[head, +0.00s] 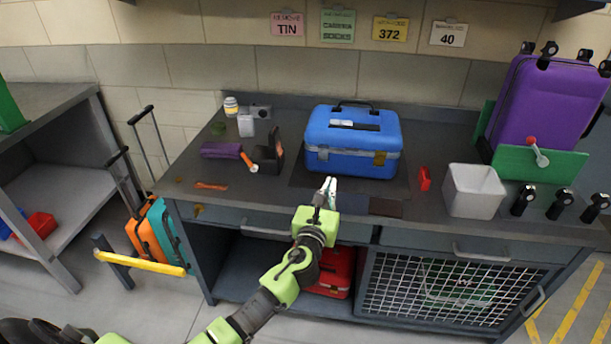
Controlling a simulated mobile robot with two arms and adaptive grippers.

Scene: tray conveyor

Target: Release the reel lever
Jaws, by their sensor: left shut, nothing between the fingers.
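A lever with a red knob and pale arm (537,152) is mounted on the front of a green panel (560,163) at the right of the bench. A reel is not clearly recognisable, so I cannot tell for sure that this is the reel lever. My left gripper (328,187) is shut and empty, at the bench's front edge before the blue case. It is well to the left of the lever and touches nothing that I can make out. My right gripper is not in view.
A blue case (353,133) stands mid-bench. A white bin (474,188), a red item (424,179) and several black knobbed posts (560,204) stand toward the right. A purple case (540,105) rises behind the green panel. A purple roll (221,150) and a dark device (268,157) lie left.

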